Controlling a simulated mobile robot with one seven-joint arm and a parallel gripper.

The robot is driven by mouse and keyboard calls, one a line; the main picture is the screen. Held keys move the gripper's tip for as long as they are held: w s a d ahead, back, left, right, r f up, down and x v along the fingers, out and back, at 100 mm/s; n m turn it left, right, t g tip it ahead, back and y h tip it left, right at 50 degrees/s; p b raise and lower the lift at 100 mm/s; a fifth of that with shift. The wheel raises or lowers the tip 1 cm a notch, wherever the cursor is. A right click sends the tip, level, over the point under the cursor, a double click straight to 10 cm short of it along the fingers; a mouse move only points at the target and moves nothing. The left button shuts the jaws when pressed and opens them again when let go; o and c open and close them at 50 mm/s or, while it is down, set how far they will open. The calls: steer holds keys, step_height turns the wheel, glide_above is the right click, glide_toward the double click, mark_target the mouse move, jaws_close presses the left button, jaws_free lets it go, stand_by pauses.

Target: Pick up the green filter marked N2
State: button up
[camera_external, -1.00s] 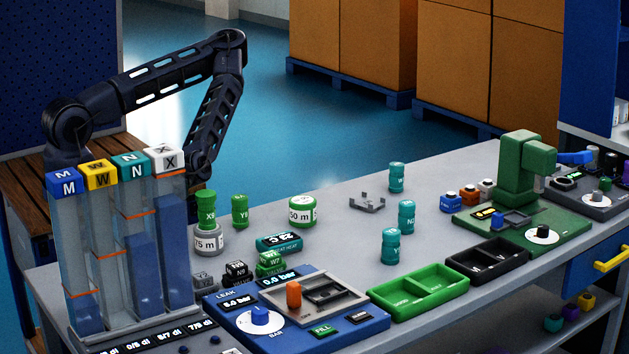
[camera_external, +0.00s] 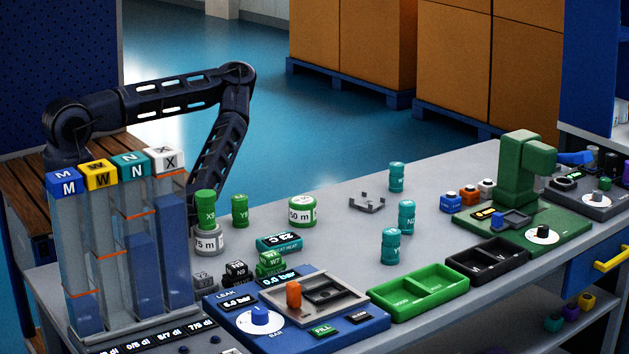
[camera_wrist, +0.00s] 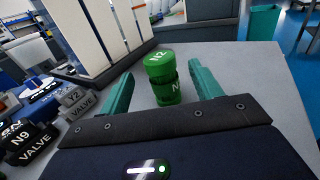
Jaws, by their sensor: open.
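The green filter marked N2 (camera_wrist: 165,80) stands upright on the grey bench in the wrist view, with a darker band around its middle. My gripper (camera_wrist: 154,50) has its two teal fingers spread, one on each side of the filter. Clear gaps show on both sides, and nothing is held. In the external view my gripper and this filter are hidden behind the clear columns (camera_external: 135,235); only my forearm shows above and beside them.
Valve blocks marked N9 (camera_wrist: 32,145) and Y2 (camera_wrist: 80,102) lie left of my gripper. A white panel (camera_wrist: 85,30) stands close beyond the left finger. Other green filters, X9 (camera_external: 205,205) and Y9 (camera_external: 240,210), and teal cylinders (camera_external: 396,178) stand farther along the bench.

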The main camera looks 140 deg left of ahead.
steer(key=shift+x, duration=2.35)
steer(key=shift+r, duration=0.1)
steer(key=c, duration=1.1)
